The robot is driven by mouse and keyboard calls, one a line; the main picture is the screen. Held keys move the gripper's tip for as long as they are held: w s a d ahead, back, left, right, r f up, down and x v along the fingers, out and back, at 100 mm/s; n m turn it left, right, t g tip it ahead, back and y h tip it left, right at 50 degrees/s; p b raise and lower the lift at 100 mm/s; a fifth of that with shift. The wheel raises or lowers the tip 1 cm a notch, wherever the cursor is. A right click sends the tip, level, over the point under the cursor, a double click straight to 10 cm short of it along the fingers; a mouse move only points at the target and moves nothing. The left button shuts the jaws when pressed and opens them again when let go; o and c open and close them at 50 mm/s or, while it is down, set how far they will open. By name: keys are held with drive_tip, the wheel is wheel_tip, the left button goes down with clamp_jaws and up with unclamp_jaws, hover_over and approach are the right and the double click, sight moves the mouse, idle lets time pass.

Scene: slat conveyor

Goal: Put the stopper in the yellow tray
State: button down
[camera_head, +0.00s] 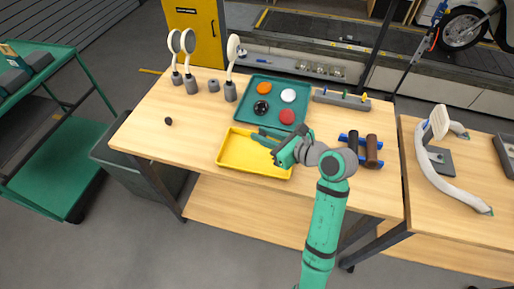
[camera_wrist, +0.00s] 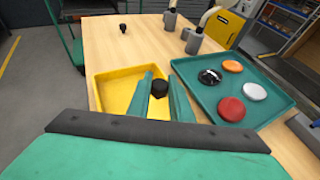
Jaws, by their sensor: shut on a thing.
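The yellow tray (camera_head: 250,166) lies near the front edge of the wooden table; it also shows in the wrist view (camera_wrist: 113,90). My gripper (camera_head: 264,136) is over the tray's back right part, with its fingers pointing left. In the wrist view my gripper (camera_wrist: 160,80) is shut on a small black stopper (camera_wrist: 159,90), held between the fingertips. The held stopper appears over the tray's right side; its height above the floor of the tray is hard to tell. The fingers hide its sides, and I cannot make it out in the head view.
A similar small dark piece (camera_head: 168,121) stands alone on the table's left. The teal tray (camera_head: 252,118) with black, orange, white and red round pieces lies just behind. White-topped stands (camera_head: 230,92) are at the back left. Dark rollers (camera_head: 372,150) lie at the right. The table's left is mostly clear.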

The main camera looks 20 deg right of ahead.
sight(257, 155)
drive_tip(key=shift+s+a+f, duration=0.1)
drive_tip(key=shift+a+f, duration=0.45)
drive_tip(key=shift+f, duration=0.15)
drive_tip(key=shift+s+a+f, duration=0.1)
drive_tip(key=shift+a+f, duration=0.4)
drive_tip(key=shift+f, duration=0.2)
wheel_tip(257, 155, down, 3)
drive_tip(key=shift+a+r, duration=0.1)
drive_tip(key=shift+d, duration=0.2)
drive_tip(key=c, duration=1.6)
unclamp_jaws()
